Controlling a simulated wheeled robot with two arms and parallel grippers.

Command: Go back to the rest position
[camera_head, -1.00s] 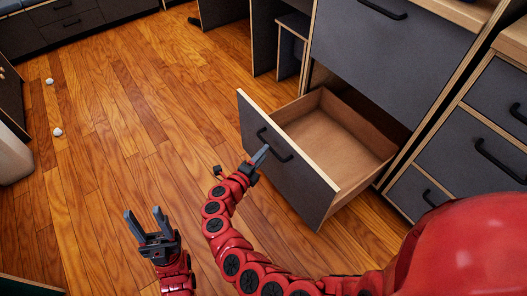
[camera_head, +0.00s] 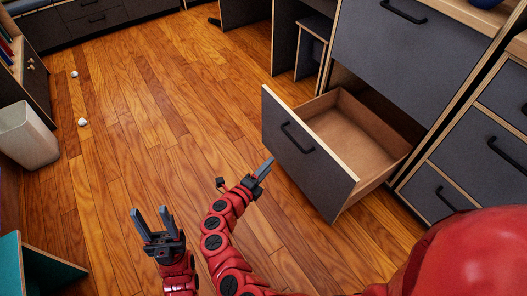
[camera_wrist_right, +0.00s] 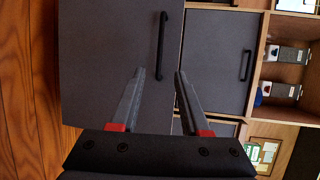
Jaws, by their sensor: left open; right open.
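My left gripper (camera_head: 153,222) is at the lower left of the head view, with its two fingers apart and nothing between them. My right gripper (camera_head: 265,168) is in the middle, in front of the pulled-out drawer (camera_head: 305,156) and apart from its black handle (camera_head: 297,137). In the right wrist view the right gripper (camera_wrist_right: 158,75) shows two separated fingers with nothing held, and a dark front with a black handle (camera_wrist_right: 161,45) lies beyond them. The drawer is open and its visible inside is empty.
A white bin (camera_head: 28,137) and a teal-topped piece of furniture (camera_head: 45,270) stand at the left. Two small white things (camera_head: 82,122) lie on the wooden floor. Dark cabinets (camera_head: 410,60) stand at the right. The floor in the middle is clear.

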